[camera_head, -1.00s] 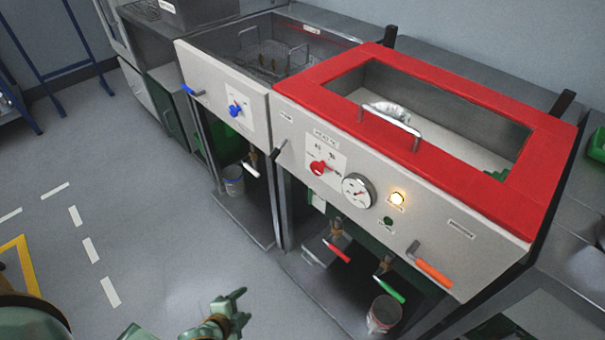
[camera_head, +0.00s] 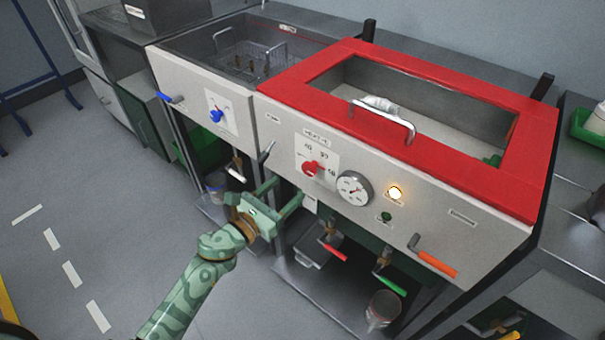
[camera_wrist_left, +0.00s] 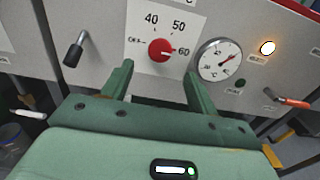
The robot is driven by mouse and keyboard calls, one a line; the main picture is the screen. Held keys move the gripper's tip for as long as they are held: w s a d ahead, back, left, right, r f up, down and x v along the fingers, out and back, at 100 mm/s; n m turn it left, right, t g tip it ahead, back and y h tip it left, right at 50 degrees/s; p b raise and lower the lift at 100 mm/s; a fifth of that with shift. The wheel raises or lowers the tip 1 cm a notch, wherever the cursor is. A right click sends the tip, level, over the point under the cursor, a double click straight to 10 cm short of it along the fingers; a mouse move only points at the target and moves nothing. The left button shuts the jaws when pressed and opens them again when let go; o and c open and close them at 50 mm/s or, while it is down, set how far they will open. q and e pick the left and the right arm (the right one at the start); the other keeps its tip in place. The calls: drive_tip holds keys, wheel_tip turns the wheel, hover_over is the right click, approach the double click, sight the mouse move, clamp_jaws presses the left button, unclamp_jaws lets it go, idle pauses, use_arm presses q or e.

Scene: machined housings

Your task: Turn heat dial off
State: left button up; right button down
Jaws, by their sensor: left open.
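The red heat dial (camera_head: 310,168) sits on a white scale plate on the front panel of the red-topped tank. In the left wrist view the dial (camera_wrist_left: 161,50) has its pointer mark toward 60, and OFF is printed on its left. My left gripper (camera_head: 287,196) is open and empty, below and left of the dial in the head view. In the wrist view its two fingers (camera_wrist_left: 157,82) point up at the panel, with the dial beyond them and between their lines. They do not touch it. My right gripper is not in view.
A round gauge (camera_head: 354,188) is right of the dial, with a lit yellow lamp (camera_head: 395,193) beyond it. A black-handled lever (camera_head: 266,151) stands out left of the dial. An orange lever (camera_head: 436,263) is at lower right. A blue dial (camera_head: 216,115) is on the neighbouring tank.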

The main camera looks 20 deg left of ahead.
sight(307, 171)
use_arm(q)
drive_tip(key=x, duration=0.7)
drive_tip(key=shift+w+d+f+b, duration=0.1)
drive_tip(key=shift+w+b, duration=0.15)
drive_tip(key=shift+b, duration=0.1)
drive_tip(key=shift+c, duration=0.3)
drive_tip(key=c, duration=0.9)
